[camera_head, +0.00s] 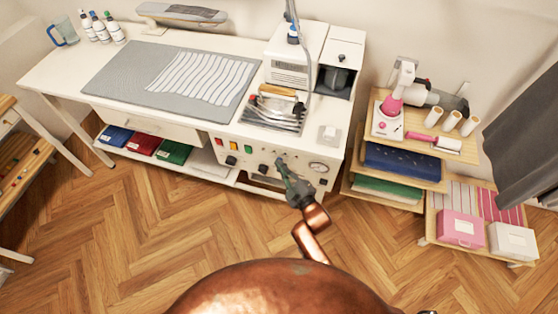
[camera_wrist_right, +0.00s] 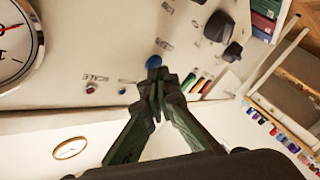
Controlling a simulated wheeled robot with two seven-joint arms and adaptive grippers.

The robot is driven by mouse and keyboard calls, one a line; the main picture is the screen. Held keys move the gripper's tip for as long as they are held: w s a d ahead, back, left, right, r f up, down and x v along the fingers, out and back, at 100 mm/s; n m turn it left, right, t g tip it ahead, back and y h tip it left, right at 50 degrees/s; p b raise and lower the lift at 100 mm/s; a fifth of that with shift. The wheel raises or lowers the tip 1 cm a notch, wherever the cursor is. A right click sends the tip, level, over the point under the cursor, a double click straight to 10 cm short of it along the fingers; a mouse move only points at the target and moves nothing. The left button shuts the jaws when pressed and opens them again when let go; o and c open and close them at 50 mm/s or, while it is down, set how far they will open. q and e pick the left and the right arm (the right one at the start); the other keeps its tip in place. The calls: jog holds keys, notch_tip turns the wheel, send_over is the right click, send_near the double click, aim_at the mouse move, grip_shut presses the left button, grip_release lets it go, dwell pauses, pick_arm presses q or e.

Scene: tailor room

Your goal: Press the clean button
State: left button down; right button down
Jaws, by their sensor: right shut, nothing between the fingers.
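The control panel (camera_head: 210,155) is on the front of the white ironing station. My right gripper (camera_head: 282,162) reaches up to it, right of the colored switches. In the right wrist view its dark green fingers (camera_wrist_right: 154,82) are shut together and empty. Their tips are right beside a round blue button (camera_wrist_right: 153,61), and I cannot tell if they touch it. A small label (camera_wrist_right: 165,44) near that button is too small to read. A red button (camera_wrist_right: 91,89) and a small dark button (camera_wrist_right: 122,91) sit to the left. I cannot tell which button is the clean one. My left gripper is not in view.
A pressure gauge (camera_head: 318,167) is right of my gripper, with a black knob below it; the gauge also shows large in the wrist view (camera_wrist_right: 15,42). Black knobs (camera_wrist_right: 218,27) stick out of the panel. A shelf unit (camera_head: 385,170) stands at the right. The wooden floor is clear.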

jog(key=shift+s+a, duration=0.1)
jog(key=shift+s, duration=0.1)
jog(key=s+p, duration=0.1)
jog(key=s, duration=0.1)
jog(key=s+a, duration=0.1)
jog(key=s+p, duration=0.1)
jog(key=s, duration=0.1)
jog(key=shift+s+a+p, duration=0.35)
jog(key=shift+a, duration=0.05)
dwell(0.8)
